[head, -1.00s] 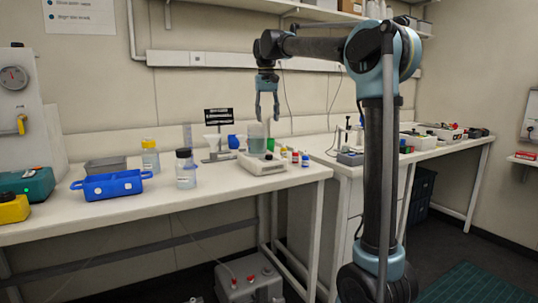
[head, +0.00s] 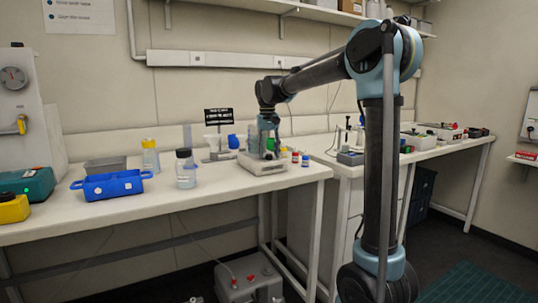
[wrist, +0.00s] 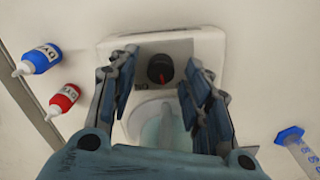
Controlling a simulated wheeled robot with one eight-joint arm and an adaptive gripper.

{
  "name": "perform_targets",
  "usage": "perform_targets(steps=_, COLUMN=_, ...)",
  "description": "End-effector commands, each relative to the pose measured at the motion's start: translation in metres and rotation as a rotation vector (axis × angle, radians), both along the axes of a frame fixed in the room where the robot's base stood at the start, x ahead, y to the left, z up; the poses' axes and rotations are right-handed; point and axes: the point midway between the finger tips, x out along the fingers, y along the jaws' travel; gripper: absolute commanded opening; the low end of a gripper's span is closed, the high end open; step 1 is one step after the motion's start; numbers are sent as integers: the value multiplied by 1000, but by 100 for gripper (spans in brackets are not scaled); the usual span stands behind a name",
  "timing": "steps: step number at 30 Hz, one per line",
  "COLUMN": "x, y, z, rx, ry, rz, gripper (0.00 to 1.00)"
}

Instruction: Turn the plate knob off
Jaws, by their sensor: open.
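The plate knob (wrist: 160,68) is black with a red pointer mark, on the front of a white hot plate (wrist: 207,48) in the wrist view. In the head view the hot plate (head: 262,166) stands near the bench's right end, and the knob is too small to make out. A clear beaker (wrist: 150,118) stands on its plate and is partly hidden by my gripper. My gripper (wrist: 160,72) is open and points down, with a finger on each side of the knob as seen from the wrist. I cannot tell whether the fingers touch it.
A blue cylinder base (wrist: 289,135) is at right.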

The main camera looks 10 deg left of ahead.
Motion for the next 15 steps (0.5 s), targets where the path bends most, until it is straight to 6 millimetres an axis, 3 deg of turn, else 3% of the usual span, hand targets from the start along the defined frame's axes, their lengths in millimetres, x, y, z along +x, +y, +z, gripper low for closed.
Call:
perform_targets(steps=10, x=0, y=0, z=-4, rx=0, ry=0, rz=0, gripper=44)
perform_targets(steps=11, x=0, y=0, z=-4, rx=0, ry=0, rz=0, gripper=42)
perform_targets(steps=15, x=0, y=0, z=-4, rx=0, ry=0, rz=0, gripper=10)
